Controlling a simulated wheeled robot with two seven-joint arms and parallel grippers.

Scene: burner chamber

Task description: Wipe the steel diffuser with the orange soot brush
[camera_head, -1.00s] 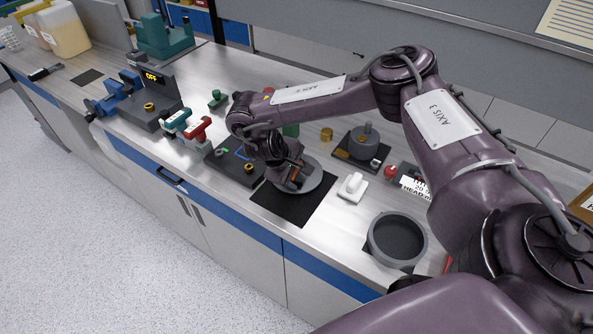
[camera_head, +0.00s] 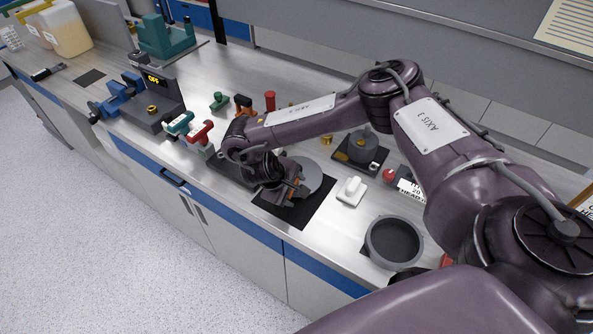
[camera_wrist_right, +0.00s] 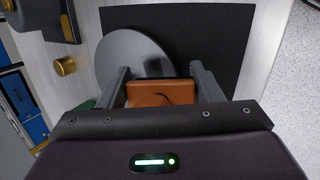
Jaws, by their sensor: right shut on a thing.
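The steel diffuser is a flat grey disc (camera_head: 314,176) lying on a black mat (camera_head: 300,213). My right gripper (camera_head: 291,192) is over the disc's near-left side and hides part of it. In the right wrist view the gripper (camera_wrist_right: 162,84) is shut on the orange soot brush (camera_wrist_right: 160,94), held between its two fingers. The disc (camera_wrist_right: 128,46) lies just beyond the brush there, partly hidden by the brush and a finger. I cannot tell whether the brush touches the disc. My left gripper is not in view.
A white switch-like block (camera_head: 352,190) sits right of the mat, with a round grey dish (camera_head: 394,241) nearer the front edge. Red (camera_head: 201,135) and teal (camera_head: 178,124) handled items stand to the left. A dark grey cylinder (camera_head: 363,146) stands behind.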

